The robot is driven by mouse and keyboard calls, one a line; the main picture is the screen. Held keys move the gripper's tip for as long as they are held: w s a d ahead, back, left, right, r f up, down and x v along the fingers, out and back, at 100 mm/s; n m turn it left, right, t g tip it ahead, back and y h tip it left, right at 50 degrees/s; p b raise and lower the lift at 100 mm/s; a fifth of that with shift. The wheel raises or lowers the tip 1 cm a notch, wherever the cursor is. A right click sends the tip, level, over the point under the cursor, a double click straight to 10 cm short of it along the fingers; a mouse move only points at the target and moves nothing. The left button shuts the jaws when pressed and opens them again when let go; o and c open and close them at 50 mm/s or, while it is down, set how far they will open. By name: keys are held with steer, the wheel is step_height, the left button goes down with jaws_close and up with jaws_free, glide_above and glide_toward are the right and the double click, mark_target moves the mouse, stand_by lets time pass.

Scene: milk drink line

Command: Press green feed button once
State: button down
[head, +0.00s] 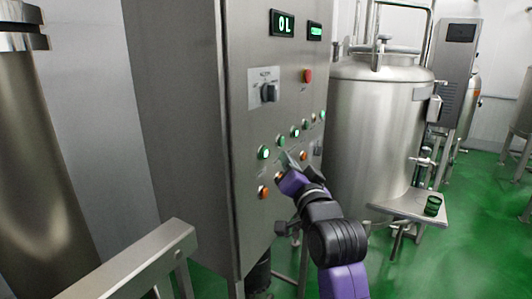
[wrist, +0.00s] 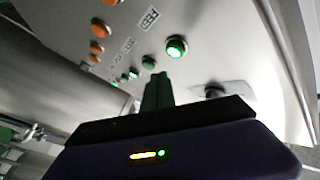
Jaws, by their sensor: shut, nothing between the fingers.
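The green feed button (head: 263,152) is the leftmost of a row of green buttons on the steel cabinet front. In the wrist view the lit green button (wrist: 176,46) sits beside a FEED label (wrist: 150,18). My gripper (head: 285,158) is in front of the panel, a little right of that button in the head view. In the wrist view my gripper's closed fingers (wrist: 157,90) point toward the panel, below and left of the lit button. The fingers hold nothing. I cannot tell the exact gap to the panel.
Orange buttons (head: 264,192) form a row below the green ones. A steel tank (head: 375,130) stands right of the cabinet. A steel rail (head: 130,262) is at front left.

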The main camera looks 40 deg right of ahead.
steer(key=shift+s+d, duration=0.25)
steer(key=shift+s, duration=0.4)
steer(key=shift+s+d, duration=0.2)
steer(key=shift+s, duration=0.45)
step_height(320, 180, up, 3)
steer(key=s+a+n+t, duration=0.2)
steer(key=a+n, duration=0.1)
steer(key=s+a+f+n+g+y, duration=0.1)
steer(key=s+a+f+n+y, duration=0.1)
steer(key=s+a+f, duration=0.5)
steer(key=s+a+f+n+g+y, duration=0.2)
steer(key=s+a+f, duration=0.5)
steer(key=s+f, duration=0.4)
steer(key=s+a+f+n+g+y, duration=0.2)
steer(key=s+a+f+n+y, duration=0.2)
steer(key=s, duration=1.3)
steer(key=a+f+n, duration=0.1)
steer(key=a+f, duration=0.2)
steer(key=f, duration=0.2)
steer(key=shift+s+a+f, duration=0.3)
steer(key=shift+s+a, duration=0.1)
